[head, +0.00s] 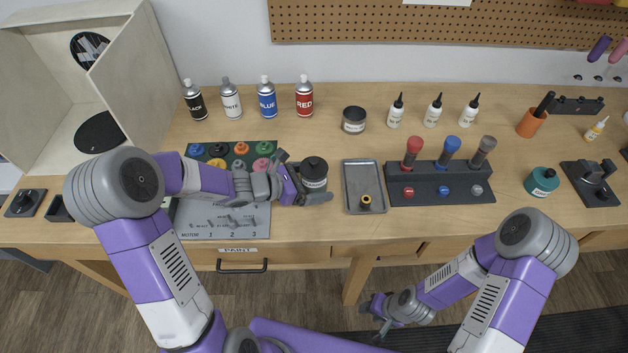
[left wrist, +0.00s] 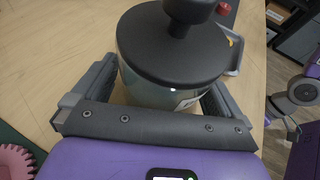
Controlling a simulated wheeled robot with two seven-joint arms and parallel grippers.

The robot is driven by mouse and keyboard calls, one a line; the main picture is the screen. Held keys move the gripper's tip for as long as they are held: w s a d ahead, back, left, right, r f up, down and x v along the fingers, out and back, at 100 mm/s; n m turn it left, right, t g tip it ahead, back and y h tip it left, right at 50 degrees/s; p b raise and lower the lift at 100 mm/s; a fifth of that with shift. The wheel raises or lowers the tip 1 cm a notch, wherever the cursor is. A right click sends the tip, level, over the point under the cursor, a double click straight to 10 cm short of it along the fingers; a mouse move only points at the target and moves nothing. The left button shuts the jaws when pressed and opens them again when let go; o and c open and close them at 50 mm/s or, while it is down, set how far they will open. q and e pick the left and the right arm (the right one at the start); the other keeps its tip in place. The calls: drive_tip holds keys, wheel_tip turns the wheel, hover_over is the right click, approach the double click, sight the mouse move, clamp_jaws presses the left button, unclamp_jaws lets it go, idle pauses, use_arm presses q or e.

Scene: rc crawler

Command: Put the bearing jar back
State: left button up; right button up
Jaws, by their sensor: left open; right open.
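The bearing jar (head: 314,168), a clear jar with a black knobbed lid and a pale label, stands upright on the table left of the small metal tray (head: 352,207). My left gripper (head: 312,190) reaches it from the left and is open, its fingers on either side. In the left wrist view the jar (left wrist: 172,50) sits between the two spread fingers (left wrist: 160,95); contact cannot be told. The jar's lower part is partly hidden by the fingers. My right gripper (head: 374,309) is open and empty, low in front of the table.
A rack with coloured-handled tools (head: 440,183) is right of the tray. Paint cans (head: 267,98) and white bottles (head: 433,110) line the back. Bare table lies behind the jar.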

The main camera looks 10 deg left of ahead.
use_arm(q)
drive_tip(key=shift+r, duration=0.15)
drive_tip(key=p+v, duration=0.3)
drive_tip(key=v, duration=0.9)
drive_tip(key=shift+r, duration=0.1)
